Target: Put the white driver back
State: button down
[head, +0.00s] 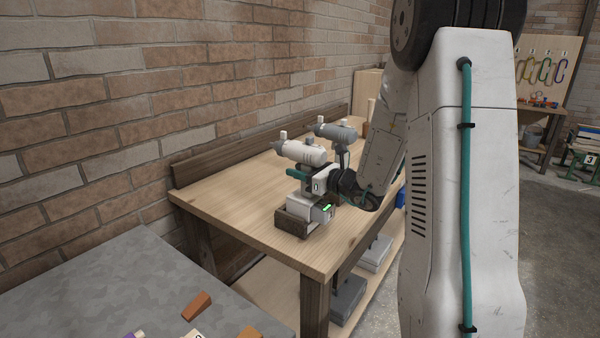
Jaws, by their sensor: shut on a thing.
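The white driver (302,152) stands upright near the front left corner of the wooden workbench (231,212). Its body is on top, with the nose to the left, and its white base (307,209) with a green light is at the bottom. My gripper (299,174) is shut on the driver's handle, between body and base, and hides most of it. The base is at a dark wooden holder (291,223); I cannot tell whether it rests fully inside. A grey driver (336,133) stands just behind.
A brick wall and a low backboard (250,147) run along the bench's back. A grey table (102,284) with several small blocks is at the lower left. Grey cases (376,254) sit on the shelf below. The bench top left of the holder is clear.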

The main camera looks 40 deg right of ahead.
jog(key=c, duration=1)
grip_release()
jog(key=shift+f, duration=0.15)
jog(key=shift+c, duration=0.2)
jog(key=v, duration=1.2)
jog(key=s+a+r+n+g+y, duration=0.1)
jog(key=s+a+n+g+y, duration=0.1)
jog(key=s+a+n+g, duration=0.35)
jog(key=s+a+r+n+g+y, duration=0.1)
jog(key=s+a+n+g, duration=0.15)
jog(key=a+n, duration=0.65)
jog(key=s+a+r+n+g+y, duration=0.25)
jog(key=a+n+g, duration=0.2)
jog(key=a, duration=0.55)
jog(key=s+d+n+g+h, duration=0.2)
jog(key=s+n+g+h, duration=0.1)
jog(key=s+n+h, duration=0.8)
jog(key=s+n, duration=0.2)
jog(key=shift+s+d+f, duration=0.2)
jog(key=shift+s+f, duration=0.1)
jog(key=shift+s, duration=0.1)
